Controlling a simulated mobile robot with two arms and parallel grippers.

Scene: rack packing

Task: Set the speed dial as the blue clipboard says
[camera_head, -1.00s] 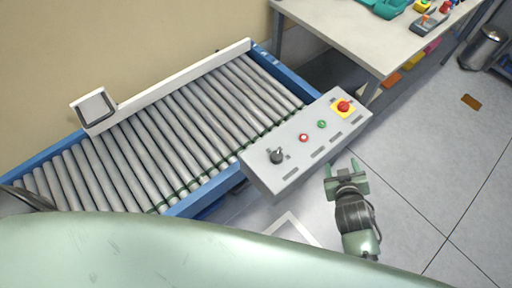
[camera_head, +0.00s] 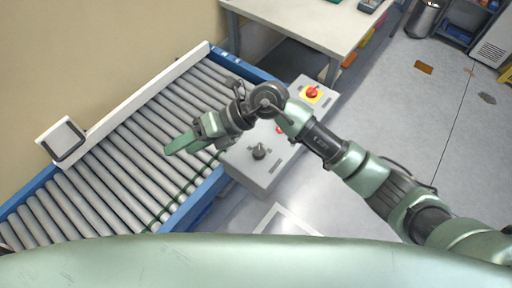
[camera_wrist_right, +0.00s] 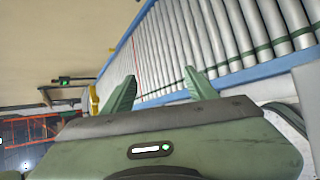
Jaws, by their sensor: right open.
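The speed dial (camera_head: 259,152) is a dark knob on the near end of the grey control panel (camera_head: 262,178) beside the conveyor. My right gripper (camera_head: 180,146) is open and empty, above the rollers to the left of the dial and apart from it. In the right wrist view its two green fingers (camera_wrist_right: 158,92) are spread, with rollers behind them. My right arm crosses over the panel and hides part of it. I see no blue clipboard in these views. My left gripper is not in view.
The roller conveyor (camera_head: 110,150) has a white side rail with a square device (camera_head: 62,141). The panel also carries a red button (camera_head: 279,129) and a red stop knob on yellow (camera_head: 312,92). A table (camera_head: 300,22) stands behind.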

